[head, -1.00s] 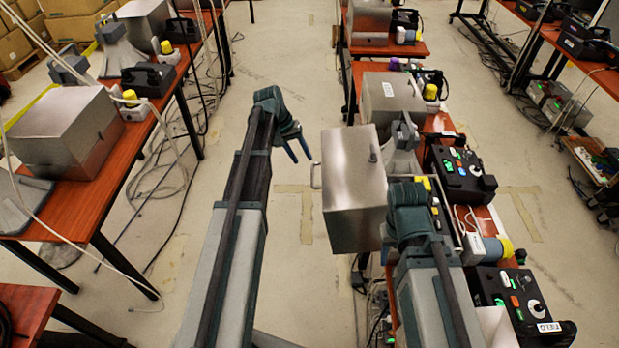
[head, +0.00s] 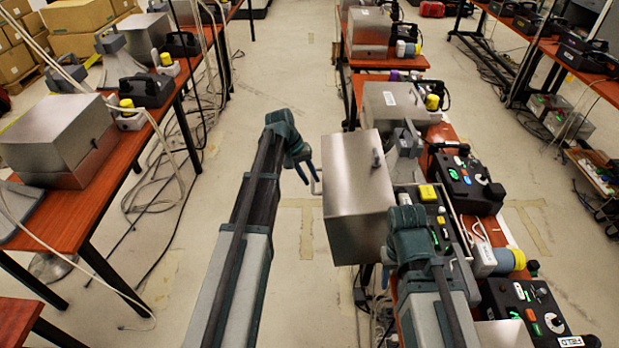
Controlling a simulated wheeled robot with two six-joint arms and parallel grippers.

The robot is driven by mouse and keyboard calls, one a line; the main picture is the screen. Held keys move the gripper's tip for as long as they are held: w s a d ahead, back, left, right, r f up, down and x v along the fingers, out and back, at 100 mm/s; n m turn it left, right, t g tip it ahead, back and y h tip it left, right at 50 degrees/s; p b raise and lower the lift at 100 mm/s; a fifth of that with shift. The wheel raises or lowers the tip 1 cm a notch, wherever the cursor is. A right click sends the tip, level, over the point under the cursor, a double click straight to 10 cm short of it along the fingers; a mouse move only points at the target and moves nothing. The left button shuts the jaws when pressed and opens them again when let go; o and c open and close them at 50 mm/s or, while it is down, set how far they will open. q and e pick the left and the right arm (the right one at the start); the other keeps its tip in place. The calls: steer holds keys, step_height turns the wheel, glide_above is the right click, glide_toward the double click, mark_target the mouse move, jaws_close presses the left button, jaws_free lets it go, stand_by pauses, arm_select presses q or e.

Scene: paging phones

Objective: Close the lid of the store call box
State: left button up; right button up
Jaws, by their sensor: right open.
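The store call box (head: 462,235) stands on the red-topped table at right of centre, with a yellow block and small controls inside. Its brushed-metal lid (head: 358,200) stands open on the box's left side, over the aisle.
Black phones (head: 465,180) and a FIELD-labelled phone (head: 540,315) line the right side of the table. A closed metal box (head: 398,103) and a grey horn (head: 404,150) stand behind. The left table (head: 40,212) holds another metal box. The aisle floor (head: 270,75) between is clear.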

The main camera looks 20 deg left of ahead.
arm_select(q)
jaws_close()
stand_by(1.1)
